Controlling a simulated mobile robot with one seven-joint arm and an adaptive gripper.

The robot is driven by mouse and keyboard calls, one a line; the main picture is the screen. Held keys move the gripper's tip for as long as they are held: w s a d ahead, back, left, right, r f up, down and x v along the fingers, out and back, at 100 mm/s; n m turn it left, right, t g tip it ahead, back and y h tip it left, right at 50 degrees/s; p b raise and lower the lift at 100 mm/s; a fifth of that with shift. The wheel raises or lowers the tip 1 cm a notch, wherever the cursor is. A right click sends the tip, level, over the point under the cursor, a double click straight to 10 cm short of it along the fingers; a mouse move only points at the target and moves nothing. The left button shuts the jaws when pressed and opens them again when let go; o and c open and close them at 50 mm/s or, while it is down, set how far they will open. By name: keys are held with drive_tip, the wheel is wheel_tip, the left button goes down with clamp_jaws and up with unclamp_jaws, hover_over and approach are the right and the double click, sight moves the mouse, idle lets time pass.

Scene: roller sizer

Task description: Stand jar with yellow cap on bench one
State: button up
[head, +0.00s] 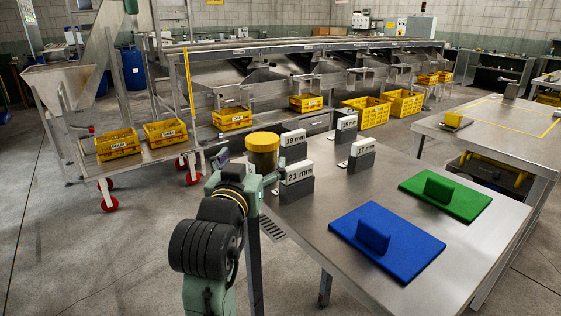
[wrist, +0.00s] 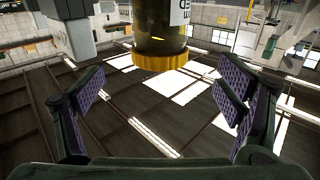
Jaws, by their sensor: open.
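The jar with the yellow cap (head: 263,157) is upright at the far left corner of the near steel bench (head: 330,205), beside the 19 mm block. My arm hides its foot in the head view. In the wrist view the jar (wrist: 163,28) appears upside down at top centre, its yellow cap lowest and part of a white label showing. My gripper (head: 250,183) is just in front of the jar. In the wrist view my gripper (wrist: 163,88) is open and empty, its fingers wide apart, with the jar beyond the fingertips. I cannot tell which bench is bench one.
Number blocks, such as the 21 mm block (head: 297,182), stand close right of the jar. A blue mat (head: 415,258) and a green mat (head: 468,202) lie on the bench, each bearing a block. Another bench (head: 490,125) at right carries a yellow block (head: 457,119).

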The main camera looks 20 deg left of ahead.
sight(262, 142)
drive_tip(key=w, duration=0.3)
drive_tip(key=shift+w+a, duration=0.3)
drive_tip(key=shift+w, duration=0.05)
drive_tip(key=shift+w+a+r+p, duration=0.15)
drive_tip(key=shift+w+p, duration=0.4)
drive_tip(key=shift+w, duration=0.8)
drive_tip(key=shift+w+a+p, duration=0.1)
drive_tip(key=shift+w+p, duration=0.4)
drive_tip(key=shift+w, duration=0.85)
drive_tip(key=shift+c, duration=0.2)
drive_tip(key=c, duration=1.4)
drive_tip(key=shift+c, duration=1.3)
drive_tip(key=shift+r, duration=0.1)
